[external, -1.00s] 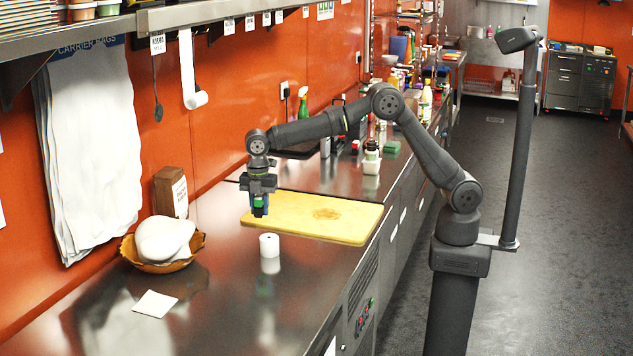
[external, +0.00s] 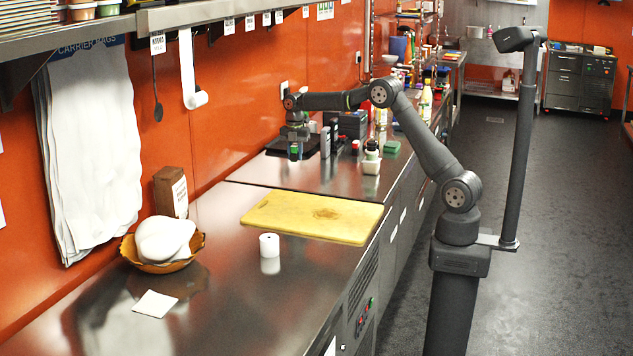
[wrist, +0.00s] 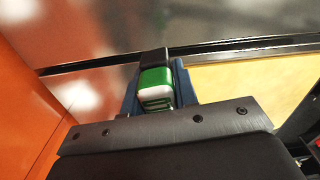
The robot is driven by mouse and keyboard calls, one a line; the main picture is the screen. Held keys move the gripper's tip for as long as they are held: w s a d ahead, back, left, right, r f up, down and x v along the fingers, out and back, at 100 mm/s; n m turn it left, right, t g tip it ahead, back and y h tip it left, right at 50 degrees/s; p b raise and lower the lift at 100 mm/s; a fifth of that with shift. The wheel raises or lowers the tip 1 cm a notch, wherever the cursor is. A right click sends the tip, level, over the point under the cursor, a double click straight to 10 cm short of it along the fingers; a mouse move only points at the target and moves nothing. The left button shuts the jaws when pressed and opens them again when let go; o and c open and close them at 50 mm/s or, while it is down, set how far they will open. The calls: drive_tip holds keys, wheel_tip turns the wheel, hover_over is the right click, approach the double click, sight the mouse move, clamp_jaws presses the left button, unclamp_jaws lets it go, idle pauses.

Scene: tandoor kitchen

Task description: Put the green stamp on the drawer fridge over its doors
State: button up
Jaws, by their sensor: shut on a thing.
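My gripper (external: 294,157) is shut on the green stamp (external: 293,150) and holds it above the far stretch of the steel counter, near the orange wall. In the wrist view the green stamp (wrist: 156,85), with a white part and dark parts, sits between my blue fingers. Its underside is hidden. The steel units below the counter show fronts with pale handles (external: 403,216) on the far stretch. The near stretch has a vent and a control panel (external: 363,318). I cannot tell for certain which is the drawer fridge.
A yellow cutting board (external: 315,218) lies nearer on the counter, with a white paper roll (external: 269,245) in front. A bread basket (external: 163,255) and a white sheet (external: 155,304) lie left. Steel between board and gripper is clear.

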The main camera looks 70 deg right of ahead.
drive_tip(key=s+d, duration=0.5)
drive_tip(key=d, duration=0.6)
drive_tip(key=s+d, duration=0.4)
drive_tip(key=d, duration=0.7)
drive_tip(key=s+d, duration=1.7)
drive_tip(key=d, duration=0.2)
hover_over(357, 161)
drive_tip(key=shift+m, duration=0.4)
drive_tip(key=f, duration=0.7)
drive_tip(key=shift+d, duration=0.25)
drive_tip(key=shift+f, duration=1.95)
drive_tip(key=shift+f, duration=0.2)
drive_tip(key=o, duration=1)
